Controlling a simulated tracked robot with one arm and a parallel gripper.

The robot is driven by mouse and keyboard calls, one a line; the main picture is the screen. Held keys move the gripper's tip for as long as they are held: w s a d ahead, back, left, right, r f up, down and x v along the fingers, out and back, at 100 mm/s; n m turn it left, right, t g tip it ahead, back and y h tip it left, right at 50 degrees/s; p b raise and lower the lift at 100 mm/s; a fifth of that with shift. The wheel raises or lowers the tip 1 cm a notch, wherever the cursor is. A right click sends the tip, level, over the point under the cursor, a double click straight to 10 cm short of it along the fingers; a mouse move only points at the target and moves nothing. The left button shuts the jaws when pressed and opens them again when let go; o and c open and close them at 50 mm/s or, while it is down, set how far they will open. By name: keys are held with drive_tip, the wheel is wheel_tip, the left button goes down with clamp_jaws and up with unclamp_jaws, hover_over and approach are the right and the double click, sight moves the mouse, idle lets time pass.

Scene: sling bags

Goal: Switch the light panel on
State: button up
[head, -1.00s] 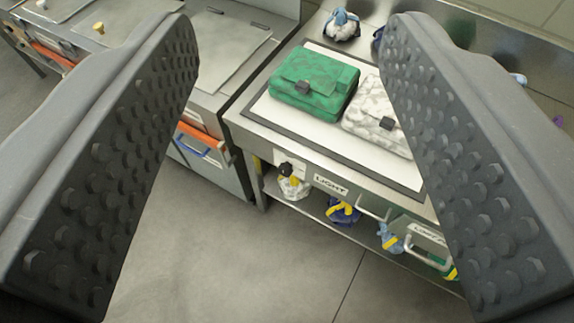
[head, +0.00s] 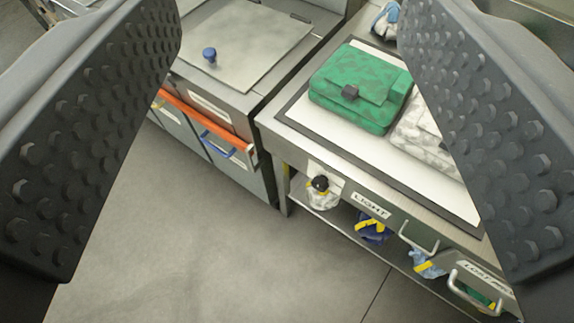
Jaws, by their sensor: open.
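The light panel (head: 318,124) is a flat white surface with a dark frame, set in the steel counter at the right. A label reading LIGHT (head: 370,205) is on the counter's front face. Left of it on a pale plate is a black knob (head: 320,184), which looks like the light's switch. My gripper (head: 290,135) is open and empty, its two studded dark fingers wide apart at the picture's sides. The knob shows between the fingers, farther off and untouched. The right finger hides part of the panel.
A green bag (head: 360,85) and a grey-white patterned bag (head: 418,128) lie on the panel. Bagged items (head: 373,228) sit on the shelf below, near drawer handles (head: 418,238). A lidded steel unit (head: 245,45) with an orange bar (head: 205,122) stands left. The grey floor (head: 200,240) is clear.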

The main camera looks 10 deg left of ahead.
drive_tip(key=w+a+f+h+b, duration=0.1)
drive_tip(key=w+a+f, duration=0.2)
drive_tip(key=w+f, duration=0.5)
drive_tip(key=w+a+f, duration=0.3)
drive_tip(key=a+f, duration=0.1)
drive_tip(key=f, duration=0.8)
drive_tip(key=w+a+f+h+b, duration=0.1)
drive_tip(key=w+a+f, duration=0.2)
drive_tip(key=w+f, duration=0.45)
drive_tip(key=n+h+b, duration=0.2)
drive_tip(key=h, duration=0.7)
approach(317, 187)
drive_tip(key=b+x, duration=0.2)
drive_tip(key=x, duration=0.7)
drive_tip(key=shift+f, duration=0.1)
drive_tip(key=c, duration=1)
